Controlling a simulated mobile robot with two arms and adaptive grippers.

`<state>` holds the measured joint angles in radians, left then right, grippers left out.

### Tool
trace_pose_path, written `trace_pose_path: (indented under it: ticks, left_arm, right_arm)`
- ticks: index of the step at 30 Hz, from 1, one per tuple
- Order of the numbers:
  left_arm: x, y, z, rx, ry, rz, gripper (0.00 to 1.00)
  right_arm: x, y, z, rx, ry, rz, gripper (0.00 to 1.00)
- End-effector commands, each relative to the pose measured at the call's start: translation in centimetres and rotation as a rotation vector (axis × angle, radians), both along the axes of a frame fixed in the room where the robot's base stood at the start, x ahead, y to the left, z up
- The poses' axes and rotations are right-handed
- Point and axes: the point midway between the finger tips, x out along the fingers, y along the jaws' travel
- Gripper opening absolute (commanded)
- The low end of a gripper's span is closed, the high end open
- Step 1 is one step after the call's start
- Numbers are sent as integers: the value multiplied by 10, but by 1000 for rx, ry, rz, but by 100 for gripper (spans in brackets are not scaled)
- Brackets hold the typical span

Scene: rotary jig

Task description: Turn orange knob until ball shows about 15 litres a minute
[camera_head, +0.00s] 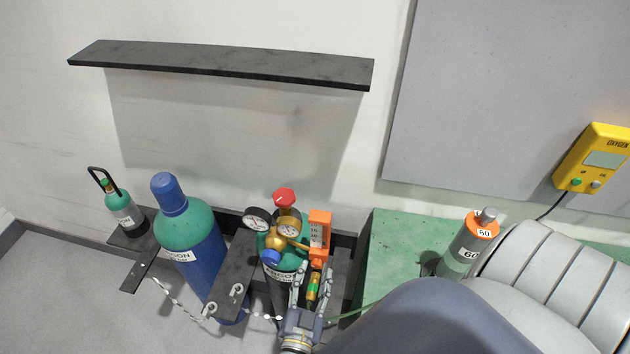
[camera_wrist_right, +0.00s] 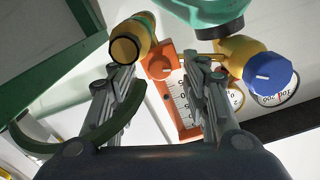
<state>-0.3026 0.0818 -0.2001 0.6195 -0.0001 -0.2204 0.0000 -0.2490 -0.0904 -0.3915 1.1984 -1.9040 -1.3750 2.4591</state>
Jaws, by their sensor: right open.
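The orange flowmeter (camera_head: 319,228) stands on the right side of the gas regulator, with a white number scale. In the right wrist view the scale (camera_wrist_right: 181,98) shows between my fingers, partly hidden by the right one. The orange knob (camera_wrist_right: 158,66) is there at the end of the flowmeter, between the fingertips in the picture; I cannot tell any contact. My left gripper is out of view.
The brass regulator (camera_head: 287,226) carries two gauges, a blue knob (camera_head: 271,257) and a red knob (camera_head: 284,197) above. A brass fitting (camera_wrist_right: 128,45) and green hose (camera_wrist_right: 112,125) are close to my fingers. A blue-green cylinder (camera_head: 187,235) stands left; a green bench (camera_head: 400,245) is right.

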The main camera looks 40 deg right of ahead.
Motion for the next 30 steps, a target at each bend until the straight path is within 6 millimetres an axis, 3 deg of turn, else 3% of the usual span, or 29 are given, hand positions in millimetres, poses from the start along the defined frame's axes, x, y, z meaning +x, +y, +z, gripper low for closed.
trace_pose_path:
  ticks: [6, 15, 16, 21, 30]
  left_arm:
    - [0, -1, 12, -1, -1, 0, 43]
    - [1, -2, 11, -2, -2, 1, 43]
    - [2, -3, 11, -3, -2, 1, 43]
    - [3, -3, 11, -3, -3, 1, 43]
    - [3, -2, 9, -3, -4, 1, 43]
  right_arm:
    - [14, -16, 1, -1, 2, 0, 43]
    - [16, -18, -1, -1, 1, 0, 43]
    - [16, -18, -1, -1, 1, 0, 41]
    - [16, -18, -1, -1, 2, 0, 2]
    - [15, -18, -2, -9, 11, 0, 0]
